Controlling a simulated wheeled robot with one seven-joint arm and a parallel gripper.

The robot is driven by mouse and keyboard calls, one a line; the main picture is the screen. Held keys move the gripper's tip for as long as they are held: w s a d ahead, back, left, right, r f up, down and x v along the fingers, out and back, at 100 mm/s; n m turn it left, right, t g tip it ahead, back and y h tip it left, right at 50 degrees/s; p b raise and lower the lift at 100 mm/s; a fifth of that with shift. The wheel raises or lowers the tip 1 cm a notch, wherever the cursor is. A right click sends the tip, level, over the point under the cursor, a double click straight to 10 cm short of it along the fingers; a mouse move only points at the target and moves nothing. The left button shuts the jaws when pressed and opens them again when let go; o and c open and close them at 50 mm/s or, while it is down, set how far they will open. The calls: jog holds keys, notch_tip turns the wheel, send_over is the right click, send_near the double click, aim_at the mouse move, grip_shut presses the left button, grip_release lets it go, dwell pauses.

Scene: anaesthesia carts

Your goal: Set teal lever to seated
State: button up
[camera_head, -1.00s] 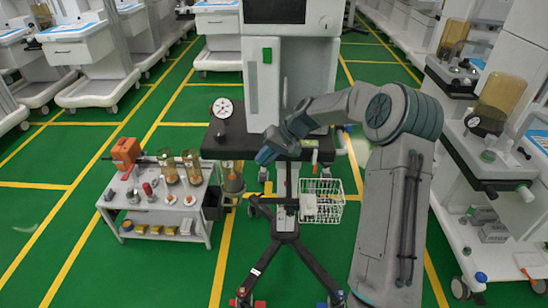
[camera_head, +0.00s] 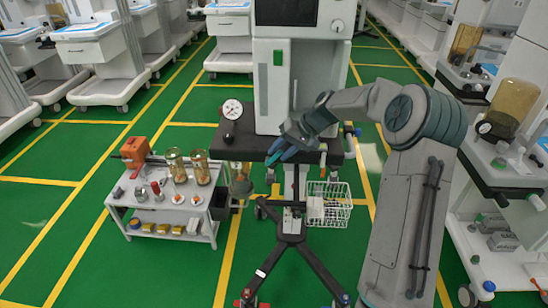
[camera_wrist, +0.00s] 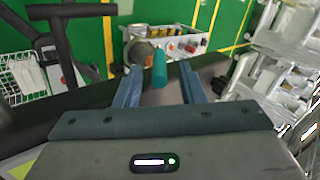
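The teal lever (camera_wrist: 160,68) shows in the wrist view as a short upright teal piece on the cart's dark shelf edge. It stands between and just beyond the two fingertips of my gripper (camera_wrist: 159,82). The fingers are apart, with a gap on both sides of the lever and no visible contact. In the head view my gripper (camera_head: 280,154) is at the front edge of the dark shelf (camera_head: 235,146) of the central cart. The lever cannot be told apart from the bluish fingers there.
A small grey side table (camera_head: 165,212) with amber canisters (camera_head: 176,166) and an orange device (camera_head: 134,150) stands left of the cart. A white wire basket (camera_head: 330,213) hangs at the cart's right. Another cart (camera_head: 470,140) is at far right. Green floor is open at left.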

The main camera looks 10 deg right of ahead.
jog(key=v, duration=1)
jog(key=shift+a, duration=0.1)
